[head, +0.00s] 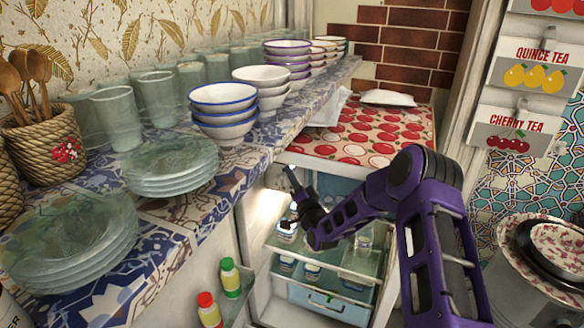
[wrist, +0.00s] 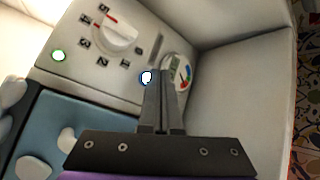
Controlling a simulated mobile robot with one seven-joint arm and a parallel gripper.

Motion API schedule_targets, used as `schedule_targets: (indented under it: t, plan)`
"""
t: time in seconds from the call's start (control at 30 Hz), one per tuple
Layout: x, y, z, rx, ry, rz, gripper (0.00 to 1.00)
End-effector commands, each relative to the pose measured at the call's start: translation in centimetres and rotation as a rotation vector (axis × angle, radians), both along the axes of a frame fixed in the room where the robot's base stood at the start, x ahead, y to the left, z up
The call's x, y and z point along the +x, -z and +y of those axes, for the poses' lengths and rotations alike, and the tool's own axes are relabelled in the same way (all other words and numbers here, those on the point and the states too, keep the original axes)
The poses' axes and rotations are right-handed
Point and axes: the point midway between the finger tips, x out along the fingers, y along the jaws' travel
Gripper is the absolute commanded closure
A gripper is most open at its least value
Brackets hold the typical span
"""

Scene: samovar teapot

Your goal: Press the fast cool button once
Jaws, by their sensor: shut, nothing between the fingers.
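A control panel (wrist: 105,72) inside the open fridge (head: 345,262) fills the upper left of the wrist view. I cannot read a label saying which is fast cool. My gripper (wrist: 163,78) is shut and empty. Its fingertips appear just right of the blue-rimmed button; contact cannot be told. In the head view my gripper (head: 291,178) reaches into the fridge.
A round gauge (wrist: 180,72) is right of the fingertips. A blue surface with white shapes (wrist: 65,130) is at lower left. Glass shelves with jars (head: 350,245) lie below my arm. The counter (head: 215,195) with bowls, plates and glasses stands left; the open door holds bottles (head: 230,275).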

Motion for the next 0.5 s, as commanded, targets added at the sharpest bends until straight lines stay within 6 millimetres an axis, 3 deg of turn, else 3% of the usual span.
schedule_targets:
  t: [0.17, 0.5]
  plan:
    - [-0.2, 0.0, 0.1, 0.000, 0.000, 0.000, 1.00]
    - [-3.2, 0.0, 1.2, 0.000, -0.001, 0.001, 1.00]
